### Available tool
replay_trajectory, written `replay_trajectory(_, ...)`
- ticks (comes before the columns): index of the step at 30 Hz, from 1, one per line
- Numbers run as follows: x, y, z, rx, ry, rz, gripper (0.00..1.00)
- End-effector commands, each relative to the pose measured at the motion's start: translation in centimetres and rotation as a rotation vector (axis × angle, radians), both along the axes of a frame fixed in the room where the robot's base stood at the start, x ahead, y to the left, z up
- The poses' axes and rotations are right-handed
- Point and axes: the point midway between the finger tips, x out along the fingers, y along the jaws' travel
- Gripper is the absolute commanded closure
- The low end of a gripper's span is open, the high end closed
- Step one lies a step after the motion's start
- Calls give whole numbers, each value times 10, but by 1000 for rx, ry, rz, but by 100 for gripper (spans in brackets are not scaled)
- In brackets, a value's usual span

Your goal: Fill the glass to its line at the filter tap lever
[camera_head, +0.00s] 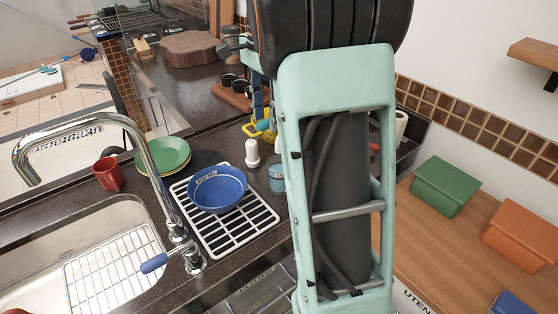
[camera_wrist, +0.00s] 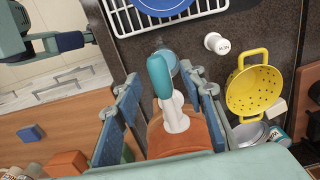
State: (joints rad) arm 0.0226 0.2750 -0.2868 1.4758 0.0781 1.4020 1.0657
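A blue-handled lever (camera_head: 155,262) sits on a short chrome post beside the tall curved chrome tap (camera_head: 110,120) at the sink. A grey-blue cup (camera_head: 277,173) stands right of the drying rack, partly behind my arm; I cannot tell whether it is the glass, and no fill line shows. In the wrist view my gripper (camera_wrist: 165,85) has its two blue fingers apart. A white piece with a teal rounded top (camera_wrist: 160,75) shows between them, with room on both sides. In the head view my arm hides the gripper.
A blue bowl (camera_head: 217,188) sits on the black-and-white drying rack (camera_head: 250,222). A red mug (camera_head: 108,174) and green plates (camera_head: 165,153) stand behind the tap. A yellow colander (camera_wrist: 254,90) and a white shaker (camera_wrist: 216,44) are near my gripper. Green (camera_head: 445,186) and orange (camera_head: 522,232) bins stand right.

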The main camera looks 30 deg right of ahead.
Motion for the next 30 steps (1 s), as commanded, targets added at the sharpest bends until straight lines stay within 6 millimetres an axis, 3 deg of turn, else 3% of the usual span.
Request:
replay_trajectory(3, 0, 0, 18, 0, 0, 0, 62)
replay_trajectory(16, 0, 0, 60, 0, 0, 0, 62)
replay_trajectory(30, 0, 0, 61, 0, 0, 0, 62)
